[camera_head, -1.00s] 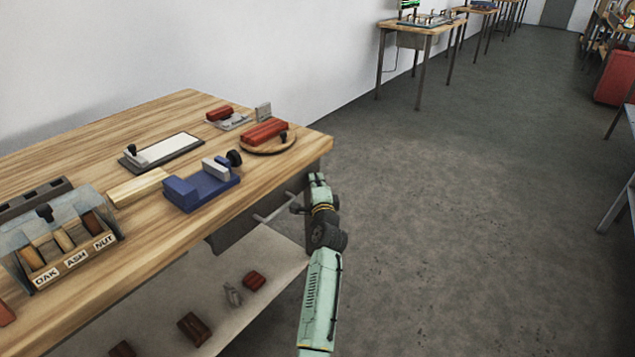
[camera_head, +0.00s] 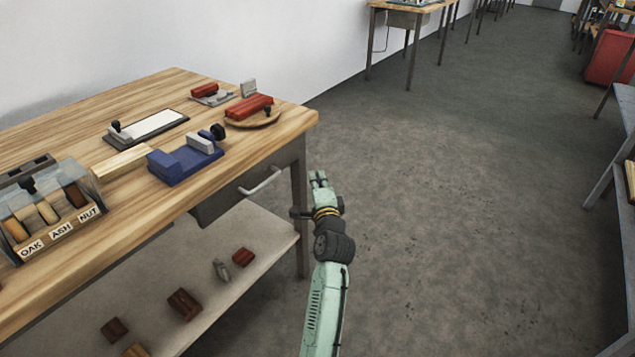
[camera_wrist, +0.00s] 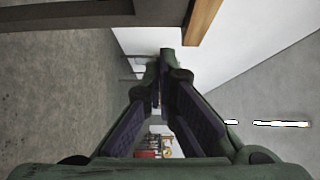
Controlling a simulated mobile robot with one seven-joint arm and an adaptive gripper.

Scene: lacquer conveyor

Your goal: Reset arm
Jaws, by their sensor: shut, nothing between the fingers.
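My green arm reaches up from the bottom of the head view. My gripper (camera_head: 319,178) is shut and empty, in the air to the right of the wooden workbench (camera_head: 240,150). It is apart from the bench and its drawer handle (camera_head: 262,182). In the wrist view my gripper (camera_wrist: 160,68) has its fingertips close together with nothing between them. A wooden edge (camera_wrist: 203,18) and pale wall show beyond it.
On the bench stand a labelled box (camera_head: 60,220), a blue fixture (camera_head: 185,160), a white panel (camera_head: 155,124) and a round board (camera_head: 255,122) with a red block. Several blocks lie on the lower shelf (camera_head: 215,255). Grey floor (camera_head: 450,200) is clear to the right.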

